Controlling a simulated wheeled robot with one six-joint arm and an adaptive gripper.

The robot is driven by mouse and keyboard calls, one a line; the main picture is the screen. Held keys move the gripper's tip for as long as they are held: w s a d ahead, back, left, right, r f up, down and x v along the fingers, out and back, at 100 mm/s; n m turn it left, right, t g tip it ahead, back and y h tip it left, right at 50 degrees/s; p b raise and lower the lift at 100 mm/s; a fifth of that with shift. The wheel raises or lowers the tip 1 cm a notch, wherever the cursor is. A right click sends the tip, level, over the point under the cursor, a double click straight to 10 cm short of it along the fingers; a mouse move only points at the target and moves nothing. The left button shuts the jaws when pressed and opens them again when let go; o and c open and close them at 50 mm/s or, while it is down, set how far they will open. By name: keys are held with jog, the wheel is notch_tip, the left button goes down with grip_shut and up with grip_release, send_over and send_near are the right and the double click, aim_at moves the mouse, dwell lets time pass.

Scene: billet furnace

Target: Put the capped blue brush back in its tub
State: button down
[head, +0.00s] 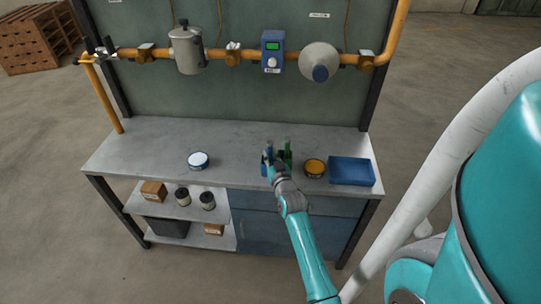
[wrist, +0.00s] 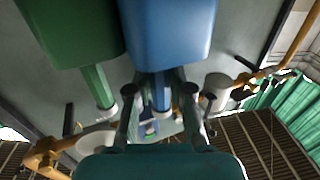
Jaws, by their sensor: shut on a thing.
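In the wrist view my gripper (wrist: 163,95) is shut around the narrow blue handle of the blue brush (wrist: 161,90), which has a pale end. The handle meets a wide blue tub (wrist: 168,35); I cannot tell whether the brush is fully seated. The blue tub (head: 266,168) is partly hidden by my gripper in the head view. Right beside it stands a green tub (wrist: 68,32) with a green handle (wrist: 97,87) sticking out; the green pair (head: 286,156) also shows in the head view.
An orange-topped tin (head: 315,167) and a blue tray (head: 352,171) stand to the right. A white-and-blue tin (head: 198,160) is to the left, with bare bench top (head: 135,150) around it. A yellow pipe (head: 215,54) with fittings runs along the back panel.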

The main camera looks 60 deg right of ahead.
jog(key=shift+f, duration=0.15)
jog(key=c, duration=1.1)
grip_release()
jog(key=shift+o, duration=0.2)
jog(key=s+a+f+n+t+y, duration=0.15)
jog(key=s+a, duration=0.35)
jog(key=a, duration=0.5)
jog(key=s+a+n+y, duration=0.15)
jog(key=s+a, duration=0.35)
jog(key=a, duration=0.6)
jog(key=s+a+f+n+t+y, duration=0.1)
jog(key=s+a+y, duration=0.3)
jog(key=a, duration=0.6)
jog(key=s+a+r+n+y, duration=0.2)
jog(key=s+a+r+y, duration=0.1)
jog(key=s+a, duration=0.4)
jog(key=s+a+r+n+y, duration=0.2)
jog(key=s+a+r+n, duration=0.1)
jog(key=s+a, duration=0.4)
jog(key=shift+s+r+y, duration=0.4)
jog(key=shift+s+r, duration=0.3)
jog(key=shift+s, duration=0.5)
